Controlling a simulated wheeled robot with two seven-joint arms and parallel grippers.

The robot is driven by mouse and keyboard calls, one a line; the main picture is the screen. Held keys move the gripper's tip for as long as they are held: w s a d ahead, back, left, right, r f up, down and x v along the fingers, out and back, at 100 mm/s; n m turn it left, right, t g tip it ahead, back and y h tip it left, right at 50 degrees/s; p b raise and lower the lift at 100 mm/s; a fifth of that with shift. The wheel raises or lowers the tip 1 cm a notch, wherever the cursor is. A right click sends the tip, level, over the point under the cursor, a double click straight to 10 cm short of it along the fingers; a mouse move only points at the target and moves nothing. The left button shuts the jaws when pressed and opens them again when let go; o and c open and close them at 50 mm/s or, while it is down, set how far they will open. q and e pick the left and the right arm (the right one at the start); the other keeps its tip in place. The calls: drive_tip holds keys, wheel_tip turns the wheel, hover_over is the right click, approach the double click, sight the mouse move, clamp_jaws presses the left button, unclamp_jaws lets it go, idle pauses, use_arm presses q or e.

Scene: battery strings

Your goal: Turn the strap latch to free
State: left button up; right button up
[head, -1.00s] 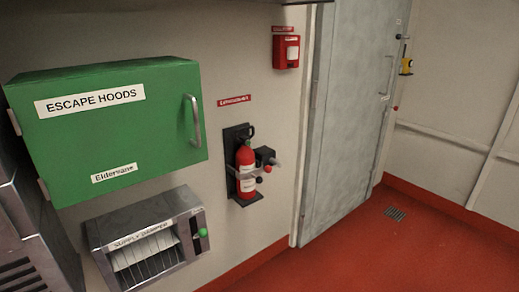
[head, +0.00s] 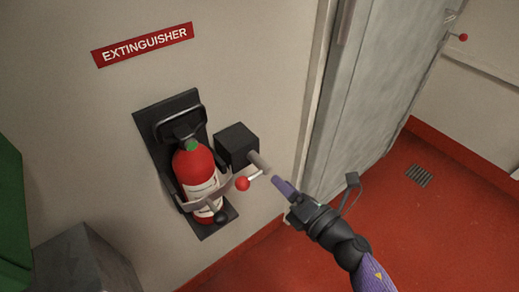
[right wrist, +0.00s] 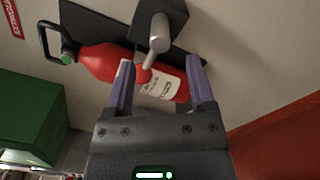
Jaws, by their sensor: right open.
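The red fire extinguisher (head: 197,170) stands in a black wall bracket (head: 160,124) with a grey strap (head: 222,188) across its lower front. To its right is a black box (head: 236,146) with a grey cylinder (head: 258,161). The latch lever with a red ball knob (head: 243,184) extends from the cylinder, pointing left. My right gripper (head: 279,186) is open and empty, just right of the knob and apart from it. In the right wrist view, the knob (right wrist: 143,75) appears close to the left finger of the gripper (right wrist: 160,78). My left gripper is out of view.
A grey door (head: 375,100) stands to the right. A green cabinet (head: 12,220) and a metal box (head: 85,265) are at the left. An EXTINGUISHER sign (head: 143,45) is above. The red floor (head: 440,235) with a drain is clear.

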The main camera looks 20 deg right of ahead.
sight(269, 171)
drive_tip(key=x, duration=0.7)
drive_tip(key=shift+w+a, duration=0.15)
drive_tip(key=shift+w, duration=0.15)
drive_tip(key=shift+f, duration=0.1)
clamp_jaws()
idle(0.4)
idle(0.4)
